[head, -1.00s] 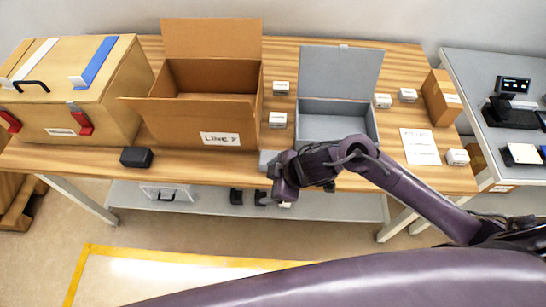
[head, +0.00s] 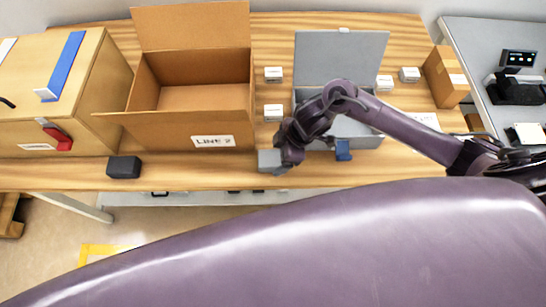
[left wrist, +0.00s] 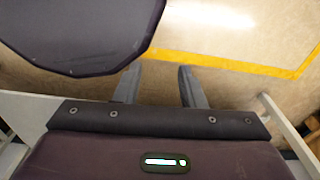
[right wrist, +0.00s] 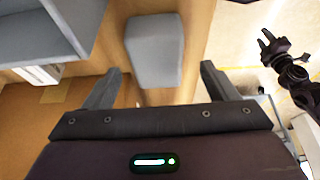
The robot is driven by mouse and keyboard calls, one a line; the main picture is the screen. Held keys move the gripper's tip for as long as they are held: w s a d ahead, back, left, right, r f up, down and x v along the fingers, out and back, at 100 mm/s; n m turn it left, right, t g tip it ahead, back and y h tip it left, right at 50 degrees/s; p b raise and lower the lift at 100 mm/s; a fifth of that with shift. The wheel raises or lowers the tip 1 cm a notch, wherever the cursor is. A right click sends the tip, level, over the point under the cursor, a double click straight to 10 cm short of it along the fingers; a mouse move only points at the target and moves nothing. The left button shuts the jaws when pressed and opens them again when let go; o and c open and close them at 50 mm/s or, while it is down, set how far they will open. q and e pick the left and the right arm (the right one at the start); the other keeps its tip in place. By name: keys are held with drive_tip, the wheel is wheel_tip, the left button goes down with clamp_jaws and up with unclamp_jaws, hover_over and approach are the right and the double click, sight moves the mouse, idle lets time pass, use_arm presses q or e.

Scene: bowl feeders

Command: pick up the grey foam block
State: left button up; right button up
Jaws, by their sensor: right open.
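In the right wrist view the block (right wrist: 155,48) lies just ahead, centred between the spread fingers of my right gripper (right wrist: 160,72), with room on both sides. My left gripper (left wrist: 157,85) is open and empty over the floor in the left wrist view. It also shows at the right of the right wrist view (right wrist: 268,45).
An open cardboard box (head: 180,130) stands behind and left of the block. A grey open-lidded box (head: 362,140) is to the right, partly behind my arm. A small black block (head: 124,167) lies to the left. Small white boxes (head: 274,112) stand behind.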

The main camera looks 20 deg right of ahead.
sight(274, 158)
drive_tip(key=x, duration=0.2)
drive_tip(key=shift+w+a+f, duration=0.15)
drive_tip(key=shift+a+f, duration=0.1)
drive_tip(key=shift+f, duration=0.1)
drive_tip(key=shift+w+a+f, duration=0.15)
drive_tip(key=shift+w+f, duration=0.05)
drive_tip(key=shift+f, duration=0.4)
use_arm(q)
drive_tip(key=shift+w+r, duration=0.4)
drive_tip(key=shift+w, duration=0.2)
use_arm(e)
drive_tip(key=c, duration=1.1)
drive_tip(key=shift+o, duration=0.2)
drive_tip(key=shift+r, duration=0.1)
